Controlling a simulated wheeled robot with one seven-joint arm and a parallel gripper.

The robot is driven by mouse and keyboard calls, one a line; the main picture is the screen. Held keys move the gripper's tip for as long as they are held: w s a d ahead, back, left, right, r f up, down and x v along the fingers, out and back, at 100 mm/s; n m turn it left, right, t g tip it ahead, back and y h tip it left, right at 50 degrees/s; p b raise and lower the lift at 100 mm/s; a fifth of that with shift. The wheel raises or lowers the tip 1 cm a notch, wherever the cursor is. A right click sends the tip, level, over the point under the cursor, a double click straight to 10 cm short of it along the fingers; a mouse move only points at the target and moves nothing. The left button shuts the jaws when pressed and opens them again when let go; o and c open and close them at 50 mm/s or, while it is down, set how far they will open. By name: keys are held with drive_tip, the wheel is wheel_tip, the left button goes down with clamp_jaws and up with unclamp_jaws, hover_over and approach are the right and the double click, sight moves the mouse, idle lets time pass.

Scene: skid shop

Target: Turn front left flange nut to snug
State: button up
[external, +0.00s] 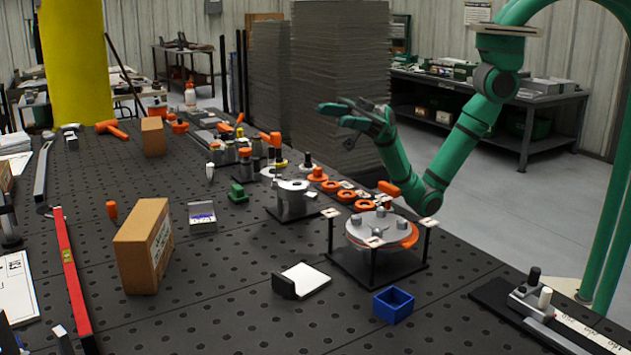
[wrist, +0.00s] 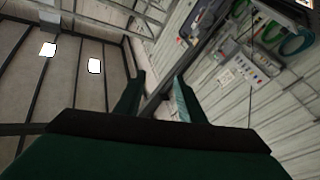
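A round grey flange (external: 388,226) with an orange rim sits in a black stand with corner posts (external: 344,265), near the table's right side in the external view. Several grey nuts stand on it; one (external: 357,220) is at its left and another (external: 375,241) at its front. I cannot tell how tight any nut is. My gripper (external: 328,114) is raised above and behind the flange, pointing left, well apart from it. The wrist view shows its two fingers (wrist: 160,98) spread with nothing between them, facing the wall and ceiling. No nut shows in the wrist view.
A grey cylindrical part (external: 293,205) stands left of the flange. A blue bin (external: 393,304) and a white-topped block (external: 304,280) lie in front. A cardboard box (external: 144,246) stands farther left. Orange rings (external: 330,187) and tools line the back edge.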

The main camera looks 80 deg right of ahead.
drive_tip(key=w+d+f+m+t+h, duration=0.1)
drive_tip(key=w+d+f+m+t, duration=0.1)
drive_tip(key=d, duration=0.4)
drive_tip(key=w+d+f+m+t+h, duration=0.2)
drive_tip(key=w+d+f+m+t, duration=0.1)
drive_tip(key=w+d+m+t, duration=0.2)
drive_tip(key=shift+w+d+t, duration=0.3)
drive_tip(key=shift+w+d, duration=0.25)
drive_tip(key=shift+d, duration=0.3)
